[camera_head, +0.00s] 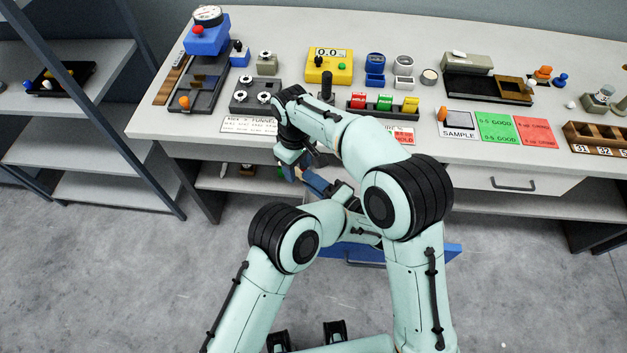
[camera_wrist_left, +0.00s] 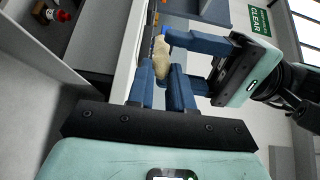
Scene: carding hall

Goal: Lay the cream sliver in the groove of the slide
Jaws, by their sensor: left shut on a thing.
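My left gripper (camera_head: 316,183) is in front of the table's front edge, below its top. In the left wrist view its blue fingers (camera_wrist_left: 163,88) are shut on the cream sliver (camera_wrist_left: 160,58), a short, lumpy piece. My right gripper (camera_head: 289,168) is close beside it; its blue fingers (camera_wrist_left: 198,62) reach in from the right near the sliver. Whether they touch it is unclear. A dark grey rail-like piece with an orange knob (camera_head: 184,101), at the table's left, looks like the slide. Its groove cannot be made out.
A blue machine (camera_head: 207,38) stands behind the rail. Nearby are a grey plate with white knobs (camera_head: 249,97), a yellow display box (camera_head: 329,66) and coloured clips (camera_head: 384,103). Sample cards (camera_head: 497,130) lie at the right. A shelf rack (camera_head: 80,120) stands left of the table.

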